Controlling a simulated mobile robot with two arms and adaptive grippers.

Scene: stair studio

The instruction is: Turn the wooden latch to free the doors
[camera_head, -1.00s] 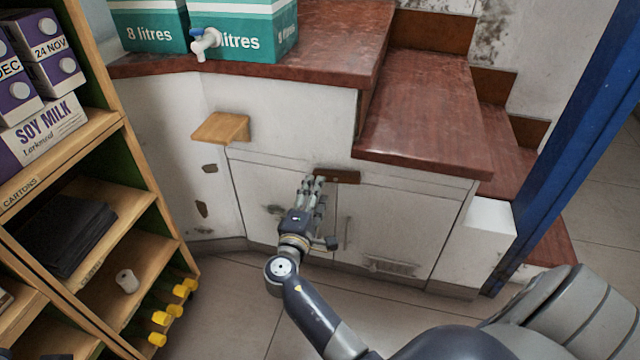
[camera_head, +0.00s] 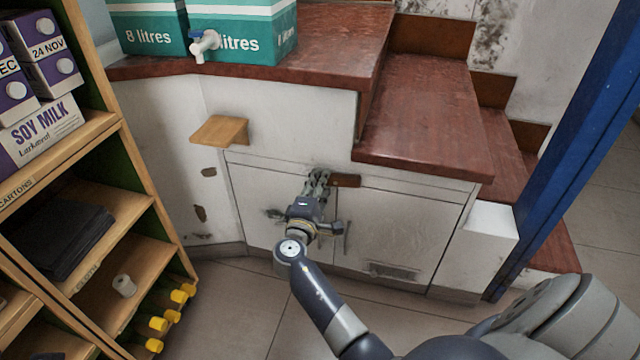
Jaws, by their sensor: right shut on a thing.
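The wooden latch (camera_head: 346,181) is a small dark brown bar, roughly level, at the top of the gap between two white cupboard doors. The left door (camera_head: 262,203) and the right door (camera_head: 392,238) look closed. My right gripper (camera_head: 319,178) is at the latch's left end and shut on it; its fingers hide that end. The right door's upright handle (camera_head: 347,237) shows just right of my wrist. My left gripper is not in view.
A small wooden ledge (camera_head: 220,130) juts from the wall at left. Red-brown steps (camera_head: 425,120) overhang the cupboard. A shelf rack (camera_head: 135,185) stands at left, and a blue post (camera_head: 570,150) at right. Two green-and-white boxes (camera_head: 245,28) sit above.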

